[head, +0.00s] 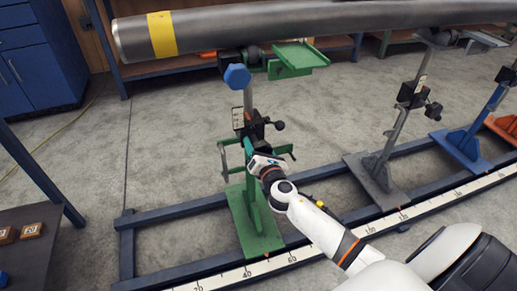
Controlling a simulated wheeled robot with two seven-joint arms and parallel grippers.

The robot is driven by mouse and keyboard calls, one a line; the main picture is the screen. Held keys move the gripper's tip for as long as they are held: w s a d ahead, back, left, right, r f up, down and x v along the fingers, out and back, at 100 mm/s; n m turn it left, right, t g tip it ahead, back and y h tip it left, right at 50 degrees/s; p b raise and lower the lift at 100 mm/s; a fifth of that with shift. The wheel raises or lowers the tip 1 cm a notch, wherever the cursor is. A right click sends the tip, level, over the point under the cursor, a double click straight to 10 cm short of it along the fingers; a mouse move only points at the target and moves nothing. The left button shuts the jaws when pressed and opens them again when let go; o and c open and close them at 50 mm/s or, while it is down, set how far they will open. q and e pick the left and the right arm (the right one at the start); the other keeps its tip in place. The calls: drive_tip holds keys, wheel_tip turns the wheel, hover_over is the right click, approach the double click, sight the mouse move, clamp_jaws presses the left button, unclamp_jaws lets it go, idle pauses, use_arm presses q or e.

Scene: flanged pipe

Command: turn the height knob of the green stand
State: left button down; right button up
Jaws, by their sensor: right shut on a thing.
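The green stand (240,207) stands upright on the blue floor rail frame, left of centre in the head view. Its post rises through a black clamp with a small black side knob (279,125) to a green top bracket (297,56) under the pipe. My right gripper (255,160) reaches in from the lower right, at the column just below the black clamp. It is shut on the height knob, which the hand mostly hides. Green bars show on both sides of the hand. The black side knob is apart from the gripper. My left gripper is not in view.
A long grey pipe (330,22) with a yellow band lies across the top. A grey stand (377,180) and a blue stand (462,142) stand to the right. A white scale strip (410,212) runs along the front rail. A dark table (38,265) is at lower left.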

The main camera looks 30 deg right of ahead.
drive_tip(key=m, duration=0.3)
drive_tip(key=shift+b, duration=0.3)
drive_tip(key=m, duration=0.2)
drive_tip(key=shift+m, duration=0.4)
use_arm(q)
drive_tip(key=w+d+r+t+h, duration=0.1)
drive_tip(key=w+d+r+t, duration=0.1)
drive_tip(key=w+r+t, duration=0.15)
use_arm(e)
drive_tip(key=m, duration=0.2)
drive_tip(key=shift+m, duration=0.3)
drive_tip(key=m, duration=0.2)
drive_tip(key=shift+m, duration=1.3)
drive_tip(key=m+p, duration=0.1)
drive_tip(key=m, duration=0.1)
drive_tip(key=shift+m, duration=0.4)
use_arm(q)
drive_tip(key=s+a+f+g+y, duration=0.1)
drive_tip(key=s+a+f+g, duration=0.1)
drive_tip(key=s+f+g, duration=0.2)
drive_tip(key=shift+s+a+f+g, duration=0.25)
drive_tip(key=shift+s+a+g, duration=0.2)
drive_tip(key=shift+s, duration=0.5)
use_arm(e)
drive_tip(key=shift+m, duration=0.9)
